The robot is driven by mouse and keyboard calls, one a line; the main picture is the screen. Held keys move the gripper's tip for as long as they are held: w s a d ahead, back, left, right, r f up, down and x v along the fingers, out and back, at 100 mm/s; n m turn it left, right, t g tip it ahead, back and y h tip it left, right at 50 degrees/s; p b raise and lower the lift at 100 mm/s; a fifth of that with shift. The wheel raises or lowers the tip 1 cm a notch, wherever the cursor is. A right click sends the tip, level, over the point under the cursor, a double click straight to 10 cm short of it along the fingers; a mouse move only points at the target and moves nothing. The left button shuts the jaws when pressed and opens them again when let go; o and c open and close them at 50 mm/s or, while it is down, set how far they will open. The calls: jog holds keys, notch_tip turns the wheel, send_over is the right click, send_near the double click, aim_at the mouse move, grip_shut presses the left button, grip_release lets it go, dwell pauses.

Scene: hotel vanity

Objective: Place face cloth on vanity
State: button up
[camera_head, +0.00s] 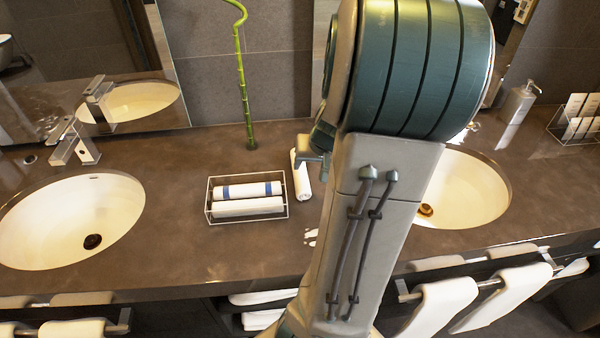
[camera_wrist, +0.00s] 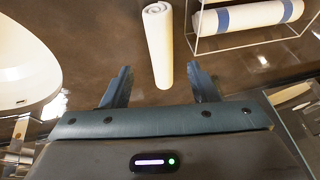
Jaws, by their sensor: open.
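A white rolled face cloth (camera_head: 302,176) lies on the brown vanity counter (camera_head: 170,255), just right of the wire tray. In the wrist view, the same rolled cloth (camera_wrist: 158,40) lies lengthwise ahead of my gripper (camera_wrist: 160,84). Its near end reaches between the two blue fingers, with a gap on each side. My gripper is open and holds nothing. In the head view, my gripper (camera_head: 313,157) shows partly beside the cloth, and my arm hides much of the counter to its right.
The wire tray (camera_head: 209,217) holds rolled cloths, one with blue stripes. Sinks lie to the left (camera_head: 60,225) and right (camera_head: 465,195). A green bamboo stalk (camera_head: 243,85) stands behind the tray. A soap dispenser (camera_head: 518,103) stands at the back right.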

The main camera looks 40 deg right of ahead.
aim_at(304, 179)
jog(key=x, duration=0.4)
jog(key=shift+w+f, duration=0.2)
jog(key=shift+f, duration=0.8)
jog(key=shift+x, duration=2.05)
jog(key=shift+s, duration=0.15)
jog(key=c, duration=0.8)
jog(key=shift+r, duration=0.1)
